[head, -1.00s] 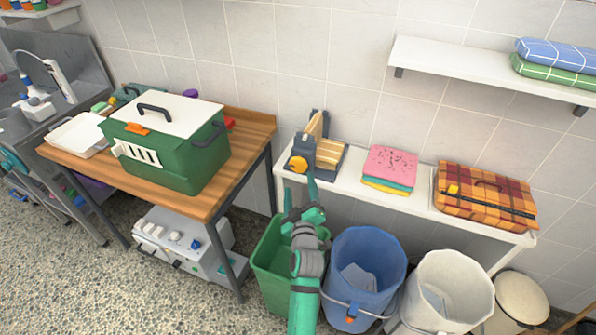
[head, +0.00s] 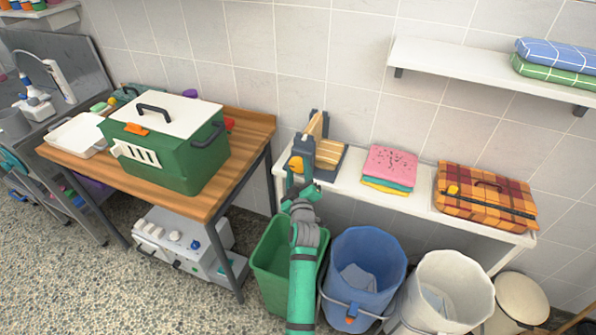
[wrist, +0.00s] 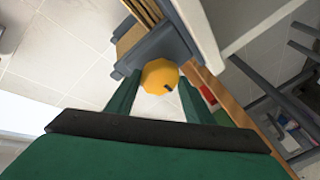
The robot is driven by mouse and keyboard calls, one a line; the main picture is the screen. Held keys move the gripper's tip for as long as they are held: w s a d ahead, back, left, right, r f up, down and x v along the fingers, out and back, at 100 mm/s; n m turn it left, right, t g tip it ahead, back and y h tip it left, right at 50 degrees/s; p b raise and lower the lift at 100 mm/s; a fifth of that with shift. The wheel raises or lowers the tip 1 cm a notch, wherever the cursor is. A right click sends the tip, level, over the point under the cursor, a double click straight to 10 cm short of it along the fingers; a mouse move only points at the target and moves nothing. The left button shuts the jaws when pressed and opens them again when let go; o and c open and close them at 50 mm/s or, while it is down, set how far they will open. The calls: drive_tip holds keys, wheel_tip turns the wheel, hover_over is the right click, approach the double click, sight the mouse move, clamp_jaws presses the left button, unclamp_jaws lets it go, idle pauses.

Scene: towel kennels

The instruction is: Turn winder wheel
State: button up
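The winder (head: 325,152) is a grey device with pale wooden slats, standing at the left end of the white shelf table. Its wheel is a round orange knob (head: 295,164) on the front, partly covered by my gripper in the head view. In the wrist view the wheel (wrist: 160,76) shows as a yellow-orange knob with a small dark mark, beyond and between my green fingertips. My gripper (wrist: 159,84) is open, with one finger towards each side of the wheel. I cannot tell whether either finger touches it.
Folded pink, yellow and teal towels (head: 389,168) and an orange plaid bundle (head: 485,197) lie on the white table (head: 425,205). Green (head: 268,262), blue (head: 367,250) and white (head: 450,270) buckets stand below. A green kennel (head: 170,150) sits on the wooden table at left.

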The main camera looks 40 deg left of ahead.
drive_tip(key=c, duration=0.4)
drive_tip(key=shift+w+d, duration=0.1)
drive_tip(key=shift+o, duration=0.2)
